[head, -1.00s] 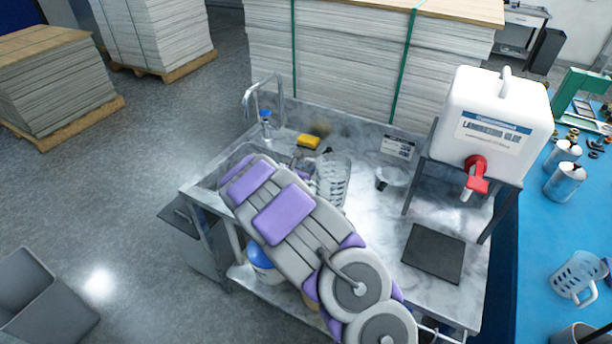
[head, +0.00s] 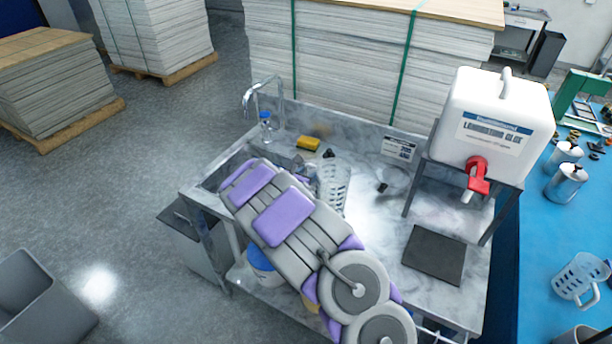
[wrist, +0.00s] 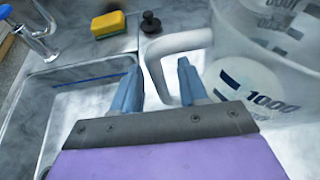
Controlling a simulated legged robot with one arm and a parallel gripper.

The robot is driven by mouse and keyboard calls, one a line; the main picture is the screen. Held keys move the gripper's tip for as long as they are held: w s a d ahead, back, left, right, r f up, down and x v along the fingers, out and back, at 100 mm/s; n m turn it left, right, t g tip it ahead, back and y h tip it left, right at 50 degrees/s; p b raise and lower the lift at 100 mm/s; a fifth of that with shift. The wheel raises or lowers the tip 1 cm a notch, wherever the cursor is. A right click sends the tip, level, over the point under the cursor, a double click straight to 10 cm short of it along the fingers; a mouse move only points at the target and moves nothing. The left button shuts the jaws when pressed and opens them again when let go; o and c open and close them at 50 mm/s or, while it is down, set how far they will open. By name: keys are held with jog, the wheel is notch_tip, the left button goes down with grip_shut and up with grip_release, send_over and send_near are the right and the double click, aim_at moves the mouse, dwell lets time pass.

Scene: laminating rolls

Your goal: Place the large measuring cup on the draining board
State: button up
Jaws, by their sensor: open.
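The large measuring cup (head: 333,187) is clear plastic and stands on the bench top beyond the end of my arm in the head view. In the wrist view the large measuring cup (wrist: 262,85) fills the right side, with a 1000 mark on its wall. Its pale handle loops toward my gripper (wrist: 160,88). My gripper is open, its two blue fingers on either side of the lower handle. Contact cannot be told. In the head view my arm hides the gripper and part of the sink. The draining board is not clearly distinguishable from the grey bench top (head: 375,232).
The sink (wrist: 75,115) lies left of my fingers. A yellow sponge (head: 307,143) and a black knob are behind. A smaller clear cup (head: 394,181) stands to the right, near the white canister (head: 497,120) on its stand. A dark mat (head: 433,254) lies in front.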

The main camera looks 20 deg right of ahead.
jog(key=p+v, duration=0.2)
jog(key=v, duration=1)
jog(key=s+d+r+m+g+h, duration=0.2)
jog(key=s+d+r+m+g, duration=0.2)
jog(key=s+d+r+m, duration=0.5)
jog(key=s+d+r+m+g+y, duration=0.1)
jog(key=s+r+m+g, duration=0.2)
jog(key=s, duration=0.4)
jog(key=s+r+m+g+y, duration=0.1)
jog(key=s+r+m, duration=0.2)
jog(key=s+m, duration=0.3)
jog(key=s+a+m+g+y, duration=0.1)
jog(key=s+a+m+y, duration=0.2)
jog(key=s+a, duration=0.6)
jog(key=s+a+f+m+y, duration=0.1)
jog(key=s+a+m+y, duration=0.3)
jog(key=s, duration=1.1)
jog(key=a+y, duration=0.3)
jog(key=a, duration=0.2)
jog(key=shift+a+g+y, duration=0.2)
jog(key=shift+g+y, duration=0.2)
jog(key=shift+s, duration=0.1)
